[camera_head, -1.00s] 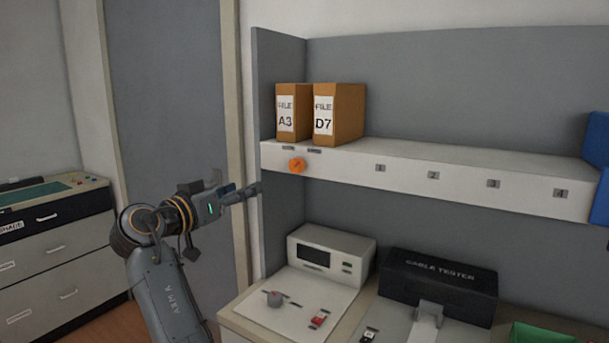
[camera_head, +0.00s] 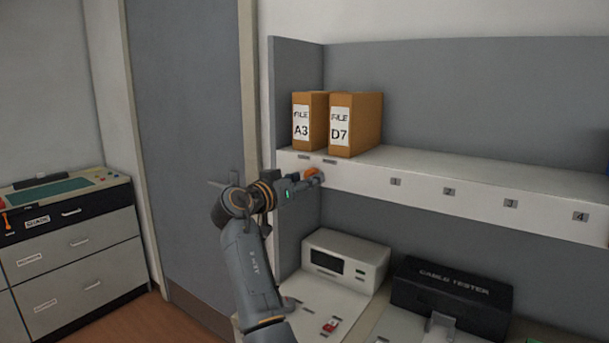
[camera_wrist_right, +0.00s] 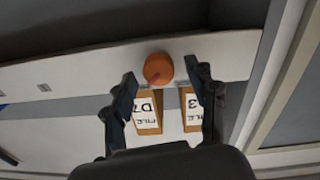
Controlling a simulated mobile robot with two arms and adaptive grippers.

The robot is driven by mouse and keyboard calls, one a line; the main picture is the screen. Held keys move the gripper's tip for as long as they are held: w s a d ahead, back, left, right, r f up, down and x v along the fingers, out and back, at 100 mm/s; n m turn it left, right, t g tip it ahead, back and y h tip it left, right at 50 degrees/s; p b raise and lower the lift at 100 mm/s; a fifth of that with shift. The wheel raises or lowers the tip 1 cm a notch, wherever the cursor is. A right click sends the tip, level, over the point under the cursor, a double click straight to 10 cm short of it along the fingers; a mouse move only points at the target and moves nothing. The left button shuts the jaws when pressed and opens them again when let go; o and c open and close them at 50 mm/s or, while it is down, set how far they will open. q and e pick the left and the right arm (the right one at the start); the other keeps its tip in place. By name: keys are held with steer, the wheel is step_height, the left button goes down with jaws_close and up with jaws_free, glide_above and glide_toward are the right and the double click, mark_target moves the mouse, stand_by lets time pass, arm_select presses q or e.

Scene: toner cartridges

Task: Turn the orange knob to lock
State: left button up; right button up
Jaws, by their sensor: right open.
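The orange knob (camera_head: 313,174) is on the white front edge of the shelf, below the two files. In the head view my right gripper (camera_head: 303,184) is at the knob and partly covers it. In the right wrist view the round knob (camera_wrist_right: 158,69) with a reddish mark shows between the two spread fingertips of my right gripper (camera_wrist_right: 160,74). The fingers are open, with a gap visible on each side of the knob. Whether a finger touches it cannot be told. My left gripper is in neither view.
File A3 (camera_head: 309,120) and file D7 (camera_head: 356,125) stand on the shelf (camera_head: 450,172) just above the knob. Below are a white instrument (camera_head: 345,260) and a black cable tester (camera_head: 452,288). A grey door (camera_head: 185,120) and a drawer cabinet (camera_head: 75,265) are at left.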

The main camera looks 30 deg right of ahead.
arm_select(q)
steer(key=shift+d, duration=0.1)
arm_select(e)
steer(key=shift+d, duration=0.25)
steer(key=shift+c, duration=0.8)
steer(key=c, duration=1)
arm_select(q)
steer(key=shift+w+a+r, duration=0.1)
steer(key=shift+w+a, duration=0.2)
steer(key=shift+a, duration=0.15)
